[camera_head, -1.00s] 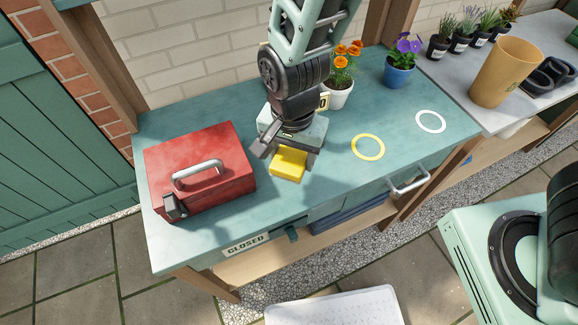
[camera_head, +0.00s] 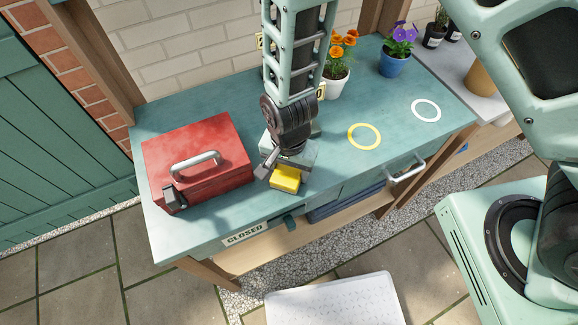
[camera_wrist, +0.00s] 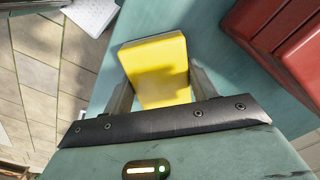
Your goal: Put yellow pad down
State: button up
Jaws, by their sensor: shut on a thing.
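The yellow pad (camera_head: 286,178) is a small yellow block in my gripper (camera_head: 275,172). In the wrist view, the yellow pad (camera_wrist: 157,68) sits between the two fingers of my gripper (camera_wrist: 158,88), which is shut on it. The pad is over the front part of the teal bench top (camera_head: 215,228), to the right of the red toolbox. I cannot tell whether its underside touches the bench. Part of the pad's far side is hidden by my gripper in the head view.
A red toolbox (camera_head: 198,162) stands to the left. A yellow ring (camera_head: 364,137) and a white ring (camera_head: 426,110) mark the bench to the right. Orange flowers (camera_head: 338,70) and purple flowers (camera_head: 397,55) stand in pots at the back. A drawer handle (camera_head: 405,172) projects at the front.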

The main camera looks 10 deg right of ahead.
aim_at(289, 169)
jog(key=shift+f, duration=0.15)
jog(key=o, duration=1.1)
notch_tip(289, 169, up, 12)
jog(key=b, duration=0.1)
jog(key=s+d+r+n, duration=0.2)
jog(key=s+r+n, duration=0.1)
jog(key=r+n, duration=0.1)
jog(key=s+d+r+n, duration=0.3)
jog(key=s+r+n, duration=0.1)
jog(key=n, duration=0.1)
jog(key=s+d+r+n, duration=0.3)
jog(key=s+r+n, duration=0.1)
jog(key=shift+s+d+r+n+y, duration=0.1)
jog(key=shift+s+r+n+y, duration=0.05)
jog(key=shift+r+n+y, duration=0.2)
